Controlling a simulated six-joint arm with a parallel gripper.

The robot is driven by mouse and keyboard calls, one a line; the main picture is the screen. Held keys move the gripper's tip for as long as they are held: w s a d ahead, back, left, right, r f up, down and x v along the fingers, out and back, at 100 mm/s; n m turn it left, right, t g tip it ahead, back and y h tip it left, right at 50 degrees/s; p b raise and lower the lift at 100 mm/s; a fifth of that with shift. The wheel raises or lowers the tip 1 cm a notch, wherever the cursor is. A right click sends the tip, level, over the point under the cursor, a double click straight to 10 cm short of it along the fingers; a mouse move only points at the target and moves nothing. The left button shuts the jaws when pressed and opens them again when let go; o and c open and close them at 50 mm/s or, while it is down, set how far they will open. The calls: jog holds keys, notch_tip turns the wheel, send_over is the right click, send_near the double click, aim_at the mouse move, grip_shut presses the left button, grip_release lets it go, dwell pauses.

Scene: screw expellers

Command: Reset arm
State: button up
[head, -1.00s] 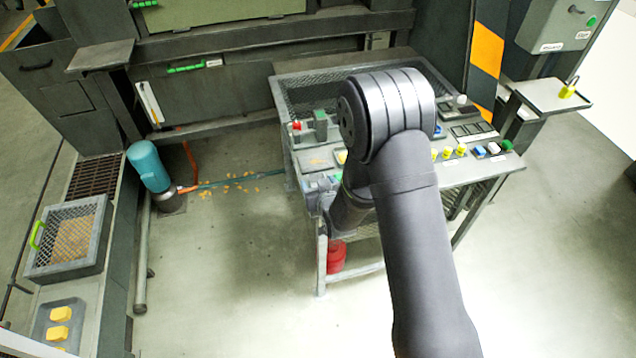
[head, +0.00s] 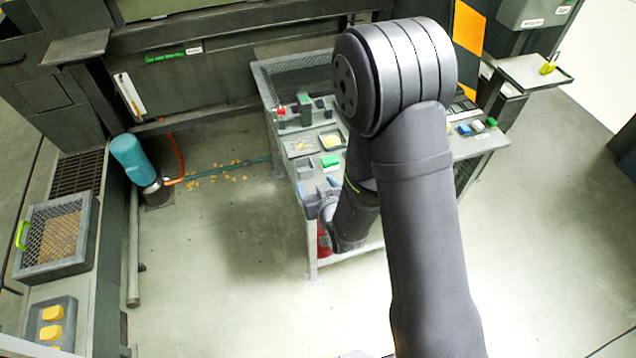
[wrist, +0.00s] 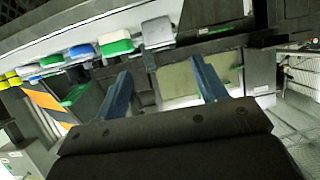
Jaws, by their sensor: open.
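My gripper (wrist: 162,88) shows in the wrist view with two blue fingers spread wide apart and nothing between them. In the head view the gripper end is mostly hidden behind my own arm, at the left front edge of the workbench (head: 312,235).
The workbench top holds a red-topped part (head: 281,110) and a green block (head: 330,160). A teal cylinder (head: 133,158) and a mesh bin (head: 55,235) stand at the left. Yellow pieces (head: 52,314) lie in a tray.

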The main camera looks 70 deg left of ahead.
aim_at(307, 171)
jog(key=shift+a, duration=0.1)
jog(key=x, duration=1.2)
jog(key=shift+f, duration=0.2)
notch_tip(307, 171, up, 3)
jog(key=shift+f, duration=0.2)
jog(key=shift+r, duration=0.65)
jog(key=shift+f, duration=0.1)
